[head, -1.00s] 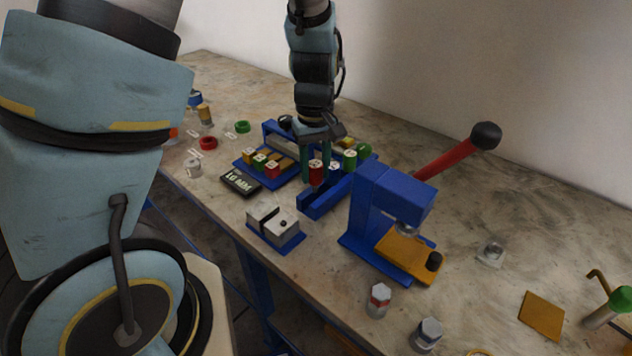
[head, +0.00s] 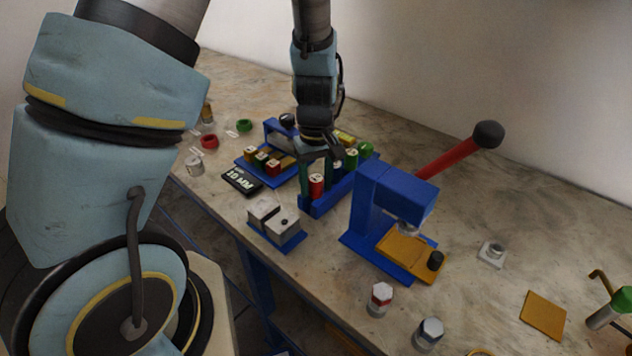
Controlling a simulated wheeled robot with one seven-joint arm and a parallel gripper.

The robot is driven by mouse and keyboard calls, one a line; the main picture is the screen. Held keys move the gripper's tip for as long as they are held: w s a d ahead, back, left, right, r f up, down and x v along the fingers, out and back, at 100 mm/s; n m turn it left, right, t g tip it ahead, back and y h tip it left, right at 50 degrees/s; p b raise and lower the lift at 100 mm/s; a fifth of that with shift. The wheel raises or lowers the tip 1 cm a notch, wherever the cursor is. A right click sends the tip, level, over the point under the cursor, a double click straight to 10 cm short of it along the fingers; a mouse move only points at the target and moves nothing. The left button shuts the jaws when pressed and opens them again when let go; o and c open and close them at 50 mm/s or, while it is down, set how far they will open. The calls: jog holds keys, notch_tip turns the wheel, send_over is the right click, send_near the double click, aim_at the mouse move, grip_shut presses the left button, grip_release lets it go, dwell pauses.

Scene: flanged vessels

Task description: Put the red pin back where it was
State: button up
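The red pin (head: 316,187), with a pale marked top, is upright at the near end of a long blue rack (head: 322,206). My gripper (head: 316,177) points down from above, with one finger on each side of the pin, and appears shut on it. The pin's lower end is at the rack's near end; I cannot tell whether it is fully seated. Green-sided pins (head: 351,159) stand in the rack behind it, partly hidden by my gripper.
A blue press (head: 385,200) with a red lever stands close on the right. A blue tray of small coloured blocks (head: 273,167), a black 10 MM display (head: 241,181) and a grey split block (head: 273,219) lie to the left. The bench front right holds two hex-topped pieces (head: 379,298).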

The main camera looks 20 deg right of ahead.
jog(key=shift+o, duration=1.1)
notch_tip(320, 180, up, 13)
jog(key=w+a+m+t, duration=0.1)
jog(key=a, duration=2.4)
jog(key=shift+a+m+t, duration=0.2)
jog(key=shift+m+t, duration=0.1)
